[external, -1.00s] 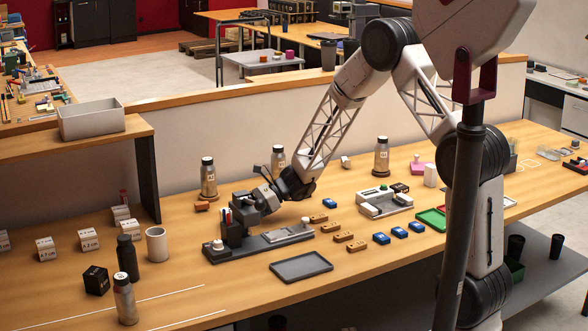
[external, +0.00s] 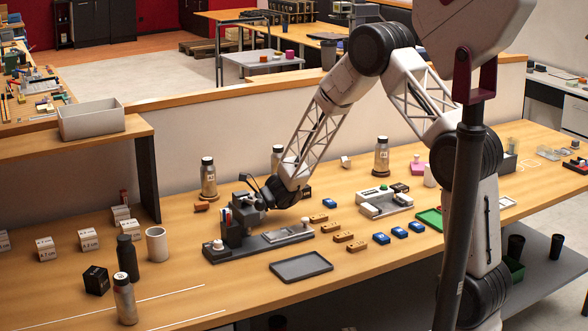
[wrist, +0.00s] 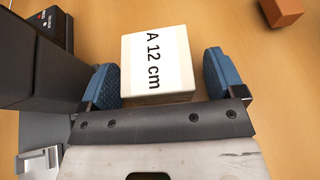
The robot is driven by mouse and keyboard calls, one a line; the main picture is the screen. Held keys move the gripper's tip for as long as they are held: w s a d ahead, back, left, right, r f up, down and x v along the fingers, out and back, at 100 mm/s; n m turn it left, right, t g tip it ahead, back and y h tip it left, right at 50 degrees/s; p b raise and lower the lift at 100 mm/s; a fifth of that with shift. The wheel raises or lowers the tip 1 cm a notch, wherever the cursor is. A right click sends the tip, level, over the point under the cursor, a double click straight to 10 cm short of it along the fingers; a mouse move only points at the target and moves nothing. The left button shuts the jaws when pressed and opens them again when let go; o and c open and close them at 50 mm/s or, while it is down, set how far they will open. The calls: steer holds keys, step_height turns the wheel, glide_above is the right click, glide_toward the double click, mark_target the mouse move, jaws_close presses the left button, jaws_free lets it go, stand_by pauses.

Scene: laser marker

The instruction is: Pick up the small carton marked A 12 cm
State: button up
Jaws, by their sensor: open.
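The small white carton (wrist: 157,65) marked A 12 cm stands on the wooden table in the wrist view, its label facing up. My gripper (wrist: 160,80) is open, with one blue fingertip on each side of the carton's near part. A gap shows on the right; on the left the fingertip is very close, and I cannot tell whether it touches. In the external view my gripper (external: 262,190) is low behind the grey laser marker unit (external: 247,210), and the carton is hidden there.
A dark housing (wrist: 35,65) stands close on the left in the wrist view. A brown block (wrist: 282,12) lies at upper right; it also shows in the external view (external: 201,207). A metal bottle (external: 208,180) stands nearby. Several other white cartons (external: 88,239) stand at far left.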

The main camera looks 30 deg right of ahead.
steer(key=c, duration=1)
steer(key=shift+c, duration=0.2)
steer(key=shift+r, duration=5)
